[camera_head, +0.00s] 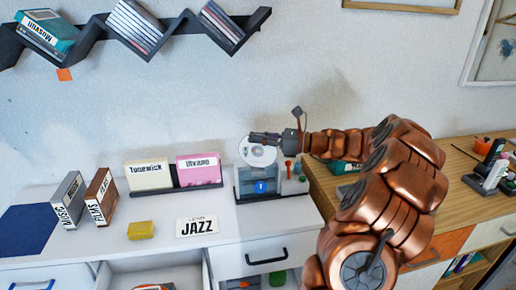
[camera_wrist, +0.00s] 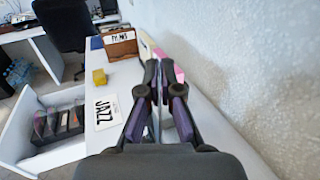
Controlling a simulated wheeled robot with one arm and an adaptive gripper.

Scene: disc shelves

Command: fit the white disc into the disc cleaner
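The white disc (camera_head: 258,156) stands upright, face toward the head camera, at the top of the disc cleaner. My gripper (camera_head: 259,137) reaches in from the right and is shut on the disc's upper part. In the wrist view my gripper's fingers (camera_wrist: 160,72) are close together, with a thin pale edge between them. The disc cleaner (camera_head: 243,184) is a small grey-blue box with a round blue mark on its front, on the white counter. The disc's lower edge overlaps the cleaner's top; I cannot tell whether it is in the slot.
Tonewick (camera_head: 149,174) and pink (camera_head: 198,170) cases stand in a black rack left of the cleaner. A JAZZ card (camera_head: 197,226), yellow block (camera_head: 140,230) and two upright boxes lie farther left. An open drawer (camera_wrist: 45,130) juts out in front. The wall is close behind.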

